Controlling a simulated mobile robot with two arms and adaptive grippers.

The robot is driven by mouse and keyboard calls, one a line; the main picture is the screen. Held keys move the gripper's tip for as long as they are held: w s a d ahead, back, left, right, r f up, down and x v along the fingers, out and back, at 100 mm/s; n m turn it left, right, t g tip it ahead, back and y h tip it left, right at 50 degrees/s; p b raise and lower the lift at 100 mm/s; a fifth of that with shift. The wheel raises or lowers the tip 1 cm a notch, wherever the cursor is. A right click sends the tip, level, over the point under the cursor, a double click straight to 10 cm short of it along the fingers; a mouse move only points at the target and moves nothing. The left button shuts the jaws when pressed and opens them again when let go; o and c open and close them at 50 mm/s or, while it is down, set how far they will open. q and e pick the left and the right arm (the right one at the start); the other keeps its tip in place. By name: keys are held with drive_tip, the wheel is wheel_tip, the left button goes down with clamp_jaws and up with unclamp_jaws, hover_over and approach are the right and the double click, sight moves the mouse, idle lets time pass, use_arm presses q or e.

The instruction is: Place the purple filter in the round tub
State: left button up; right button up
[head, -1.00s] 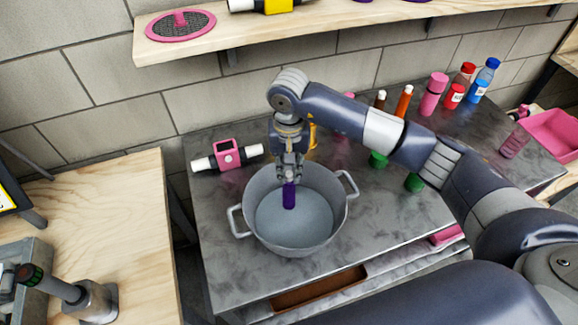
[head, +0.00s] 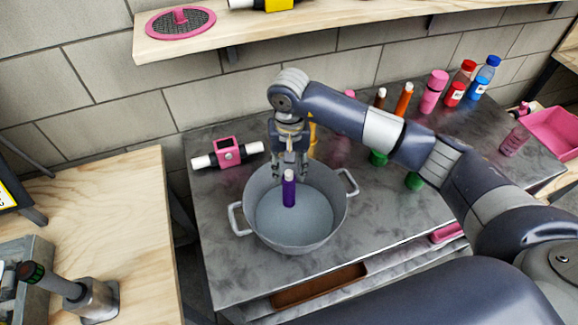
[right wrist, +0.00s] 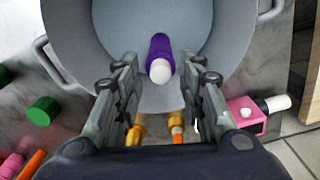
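The purple filter (head: 289,190), a purple cylinder with a white cap, is inside the round grey tub (head: 236,218), which stands on the dark metal table. The filter also shows in the right wrist view (right wrist: 160,58), within the tub (right wrist: 215,70), ahead of the fingers. My right gripper (head: 290,172) is above the tub with its fingers spread to either side of the filter's white end. In the right wrist view the fingers (right wrist: 162,88) are apart with nothing clasped between them. Whether the filter touches the tub floor is not clear. My left gripper is out of view.
A pink-framed white filter housing (head: 228,154) lies left behind the tub. Green caps (head: 413,181), pink and orange cylinders and bottles (head: 480,80) stand to the right. A wooden shelf (head: 340,30) runs above. The table's front right is clear.

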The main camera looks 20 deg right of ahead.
wheel_tip(320, 180, up, 12)
drive_tip(key=b, duration=0.4)
idle(0.4)
